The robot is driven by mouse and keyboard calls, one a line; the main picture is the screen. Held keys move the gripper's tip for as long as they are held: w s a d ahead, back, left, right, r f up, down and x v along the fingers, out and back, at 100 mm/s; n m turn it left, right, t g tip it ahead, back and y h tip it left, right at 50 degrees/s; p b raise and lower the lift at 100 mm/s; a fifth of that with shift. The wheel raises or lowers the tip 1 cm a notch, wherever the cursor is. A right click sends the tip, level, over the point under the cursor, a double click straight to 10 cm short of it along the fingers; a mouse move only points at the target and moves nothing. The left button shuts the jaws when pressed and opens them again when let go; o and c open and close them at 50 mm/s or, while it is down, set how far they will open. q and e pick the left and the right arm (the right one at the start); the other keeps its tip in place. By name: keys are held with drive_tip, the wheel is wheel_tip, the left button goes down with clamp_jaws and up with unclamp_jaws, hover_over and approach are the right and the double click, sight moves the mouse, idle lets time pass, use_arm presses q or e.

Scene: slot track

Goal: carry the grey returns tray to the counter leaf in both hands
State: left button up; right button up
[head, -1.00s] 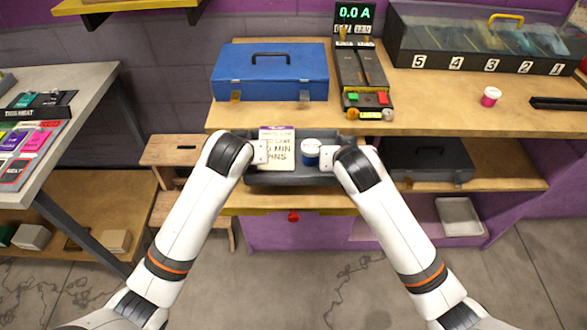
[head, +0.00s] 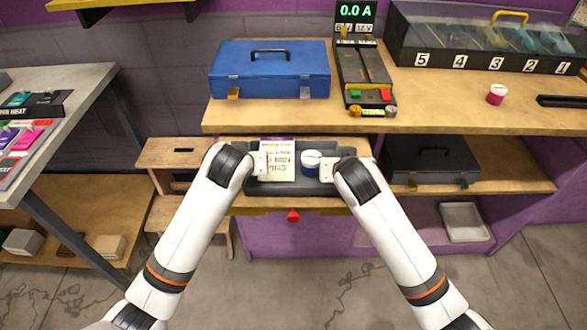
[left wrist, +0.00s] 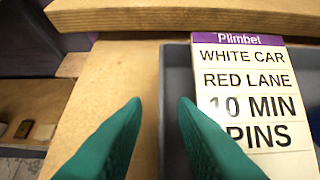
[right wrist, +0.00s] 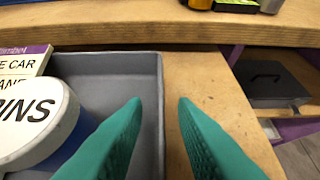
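The grey tray (head: 318,189) sits on a wooden leaf (head: 240,204) just below and in front of the main counter top. It holds a cream card (head: 278,162) with printed lines and a blue pot with a white lid (head: 310,160). My left gripper (left wrist: 158,100) is at the tray's left wall, fingers apart on either side of the rim. My right gripper (right wrist: 160,100) is at the right wall, also apart with the rim between its fingers. No finger visibly presses on the rim. The fingertips are hidden in the head view.
A blue toolbox (head: 270,72) and a power unit (head: 362,75) stand on the counter above. A dark case (head: 430,160) is on a shelf to the right. A red knob (head: 293,215) is below the leaf's front edge. A wooden step stool (head: 172,152) stands left.

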use_arm(q)
drive_tip(key=shift+r, duration=0.1)
use_arm(e)
drive_tip(key=shift+s+r, duration=0.2)
use_arm(q)
drive_tip(key=v, duration=1.2)
use_arm(e)
drive_tip(key=v, duration=1.1)
drive_tip(key=shift+s, duration=0.2)
drive_tip(key=shift+r, duration=0.1)
